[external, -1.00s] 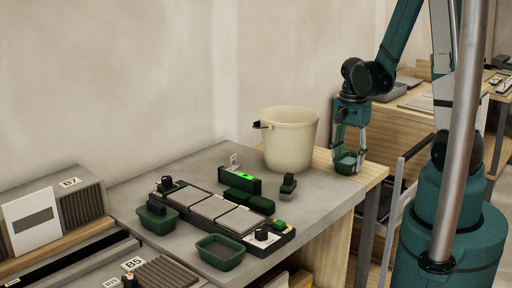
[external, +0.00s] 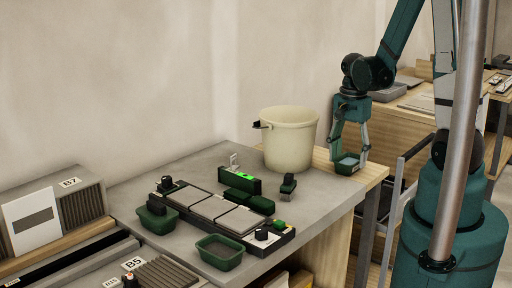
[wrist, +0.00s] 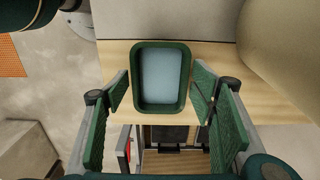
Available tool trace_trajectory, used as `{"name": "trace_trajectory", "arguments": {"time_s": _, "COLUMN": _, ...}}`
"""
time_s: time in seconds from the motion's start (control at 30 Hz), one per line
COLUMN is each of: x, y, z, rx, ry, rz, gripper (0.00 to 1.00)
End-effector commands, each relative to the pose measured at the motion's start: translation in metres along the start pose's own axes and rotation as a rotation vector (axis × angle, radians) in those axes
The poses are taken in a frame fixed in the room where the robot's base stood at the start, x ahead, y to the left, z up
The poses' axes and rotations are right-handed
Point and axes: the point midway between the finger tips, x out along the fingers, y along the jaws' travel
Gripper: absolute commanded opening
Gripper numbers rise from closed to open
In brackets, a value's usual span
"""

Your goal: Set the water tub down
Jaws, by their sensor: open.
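The water tub (wrist: 161,118) is a small dark green rectangular tub with pale blue water in it. It rests upright on the light wooden strip at the right end of the bench, and it also shows in the external view (external: 347,166). My gripper (external: 347,156) is above it, pointing down. The jaws are open, with one finger on each side of the tub. In the wrist view my gripper (wrist: 161,95) shows a gap between the tub and each fingertip.
A large cream bucket (external: 289,140) stands left of the tub. The bench's front edge is close to the tub.

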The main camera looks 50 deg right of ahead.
Motion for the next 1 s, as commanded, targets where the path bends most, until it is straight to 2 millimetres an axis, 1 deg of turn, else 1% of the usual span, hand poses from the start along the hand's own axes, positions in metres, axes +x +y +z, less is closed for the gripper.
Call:
{"name": "trace_trajectory", "arguments": {"time_s": 0.8, "x": -0.081, "y": 0.001, "z": 0.0, "rx": 0.0, "ry": 0.0, "rz": 0.0, "gripper": 0.56}}
{"name": "trace_trajectory", "arguments": {"time_s": 1.0, "x": -0.097, "y": 0.0, "z": 0.0, "rx": 0.0, "ry": 0.0, "rz": 0.0, "gripper": 0.56}}
